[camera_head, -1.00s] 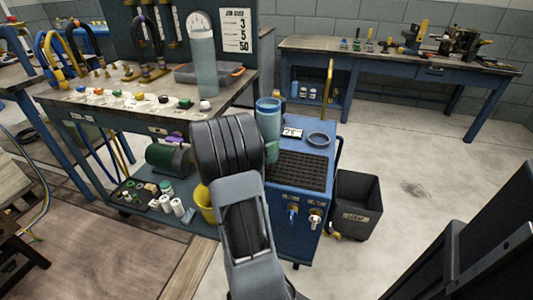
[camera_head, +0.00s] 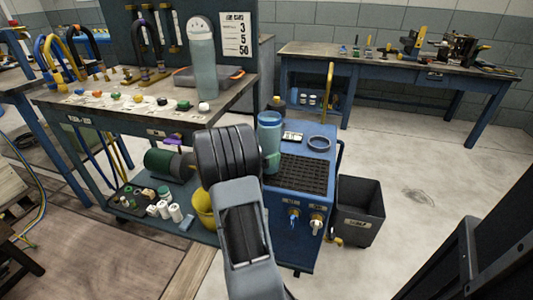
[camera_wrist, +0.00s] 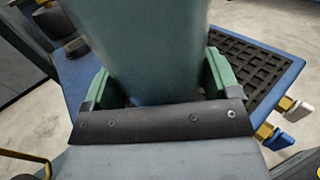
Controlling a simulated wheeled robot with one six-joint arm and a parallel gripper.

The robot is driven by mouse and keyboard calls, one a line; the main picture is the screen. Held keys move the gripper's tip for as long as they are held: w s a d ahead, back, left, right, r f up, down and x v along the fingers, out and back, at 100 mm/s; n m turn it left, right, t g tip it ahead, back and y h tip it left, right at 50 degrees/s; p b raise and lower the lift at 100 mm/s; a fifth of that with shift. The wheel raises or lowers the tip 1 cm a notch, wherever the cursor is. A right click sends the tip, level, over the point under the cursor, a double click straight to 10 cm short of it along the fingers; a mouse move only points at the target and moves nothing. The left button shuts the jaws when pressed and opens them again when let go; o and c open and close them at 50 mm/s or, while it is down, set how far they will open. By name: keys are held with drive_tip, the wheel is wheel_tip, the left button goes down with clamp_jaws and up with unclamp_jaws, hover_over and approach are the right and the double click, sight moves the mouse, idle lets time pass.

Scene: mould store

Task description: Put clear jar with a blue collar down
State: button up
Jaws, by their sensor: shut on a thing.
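The clear jar with a blue collar (camera_head: 269,134) is upright at the left side of the blue cart's top (camera_head: 327,160). It looks teal, with the blue collar near its top. My gripper (camera_head: 271,162) has green fingers closed around its lower part. In the wrist view the jar (camera_wrist: 157,45) fills the middle, between the two green fingers of my gripper (camera_wrist: 162,88). The jar's base is hidden behind my wrist and fingers, so I cannot tell whether it touches the cart.
A tall capped bottle (camera_head: 202,65) stands on the bench at left. A dark bin (camera_head: 361,212) stands right of the cart.

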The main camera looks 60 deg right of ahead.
drive_tip(key=o, duration=1.4)
drive_tip(key=shift+f, duration=0.15)
drive_tip(key=shift+w+a+r, duration=0.1)
drive_tip(key=shift+a+r, duration=0.15)
drive_tip(key=p+v, duration=0.3)
drive_tip(key=v, duration=0.8)
drive_tip(key=s+a+m+t+y, duration=0.2)
drive_tip(key=a+m+t+y, duration=0.1)
drive_tip(key=a, duration=0.7)
drive_tip(key=s+a+r+m+t+y, duration=0.1)
drive_tip(key=s+a+m+t+y, duration=0.1)
drive_tip(key=a+m+y, duration=0.4)
drive_tip(key=s+a+m+t+y, duration=0.2)
drive_tip(key=a+m+t+y, duration=0.2)
drive_tip(key=a, duration=1)
drive_tip(key=y, duration=0.3)
drive_tip(key=shift+a+m+y, duration=0.3)
drive_tip(key=shift+m+y, duration=0.1)
drive_tip(key=shift+r, duration=0.25)
